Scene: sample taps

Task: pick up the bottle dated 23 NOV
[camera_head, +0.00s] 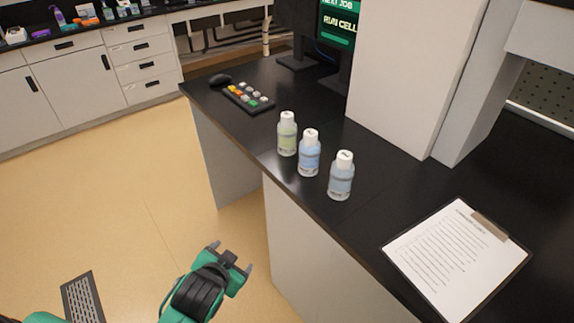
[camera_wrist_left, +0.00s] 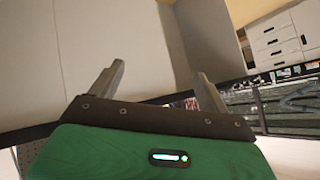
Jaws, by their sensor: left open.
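Three small bottles with white caps stand upright in a slanting row on the black bench top. The left bottle (camera_head: 287,134) holds greenish liquid, the middle bottle (camera_head: 309,153) blue, and the right bottle (camera_head: 340,176) paler grey-blue. The writing on their labels and caps is too small to read, so I cannot tell which is dated 23 NOV. My left gripper (camera_head: 231,257) is open and empty, low over the floor in front of the bench and well apart from the bottles. Its two fingers also show in the left wrist view (camera_wrist_left: 158,85), with no bottle there. My right gripper is not in view.
The bench top (camera_head: 300,215) has its front edge between my left gripper and the bottles. A button pad (camera_head: 248,97) and mouse (camera_head: 220,80) lie left, a clipboard (camera_head: 458,255) right. A tall white housing (camera_head: 412,80) and a monitor (camera_head: 338,30) stand behind.

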